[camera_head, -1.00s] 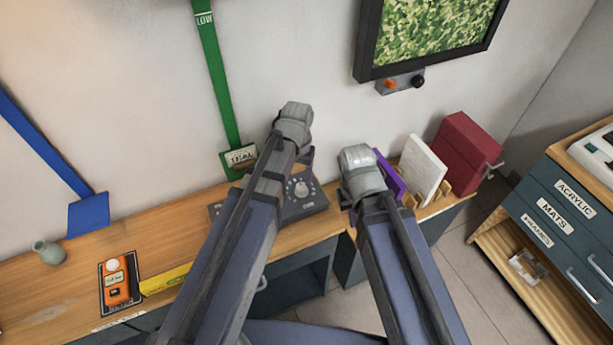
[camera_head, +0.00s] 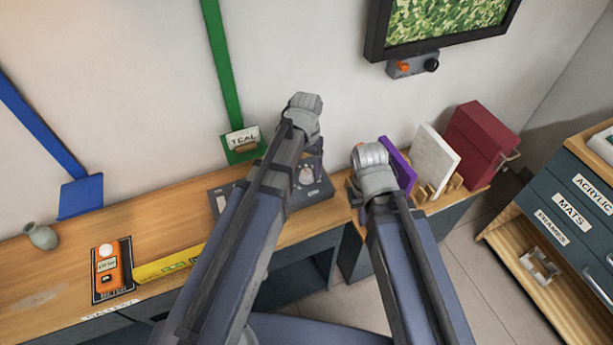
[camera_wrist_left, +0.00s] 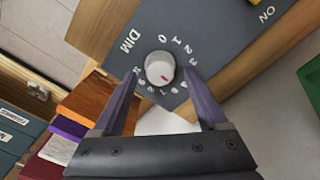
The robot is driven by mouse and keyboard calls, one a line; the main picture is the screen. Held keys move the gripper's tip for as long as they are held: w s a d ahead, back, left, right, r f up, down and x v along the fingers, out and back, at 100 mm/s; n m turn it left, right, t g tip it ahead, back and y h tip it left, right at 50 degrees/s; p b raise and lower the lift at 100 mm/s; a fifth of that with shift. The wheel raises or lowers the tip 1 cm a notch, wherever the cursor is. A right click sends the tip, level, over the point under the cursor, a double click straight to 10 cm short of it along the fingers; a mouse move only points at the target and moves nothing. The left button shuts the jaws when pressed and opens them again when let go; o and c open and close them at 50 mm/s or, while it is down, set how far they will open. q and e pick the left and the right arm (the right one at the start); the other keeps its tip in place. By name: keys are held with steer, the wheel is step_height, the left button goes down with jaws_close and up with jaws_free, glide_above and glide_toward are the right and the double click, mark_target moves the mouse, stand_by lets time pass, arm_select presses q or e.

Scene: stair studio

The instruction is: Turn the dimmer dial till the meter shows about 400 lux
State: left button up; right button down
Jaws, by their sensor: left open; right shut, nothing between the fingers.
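The dimmer dial (camera_wrist_left: 160,66), a pale round knob with a red mark, sits on a dark panel (camera_wrist_left: 222,30) lettered DIM with a ring of numbers. In the left wrist view its red mark points to the lower right. My left gripper (camera_wrist_left: 163,73) is open, with its fingertips on either side of the dial; I cannot tell if they touch it. In the head view the dial (camera_head: 306,175) shows beside my left wrist. The orange light meter (camera_head: 112,266) lies on the bench at left; its reading is too small to read surely. My right gripper (camera_head: 354,195) is shut and empty, mostly hidden behind its wrist.
A yellow strip (camera_head: 167,265) and a small vase (camera_head: 41,236) are on the wooden bench. A purple board (camera_head: 399,168), white board (camera_head: 434,164) and red box (camera_head: 480,140) stand right of my right gripper. A drawer cabinet (camera_head: 570,210) is at far right.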

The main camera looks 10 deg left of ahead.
arm_select(q)
steer(key=shift+f+b, duration=0.4)
steer(key=shift+f, duration=0.4)
jaws_close()
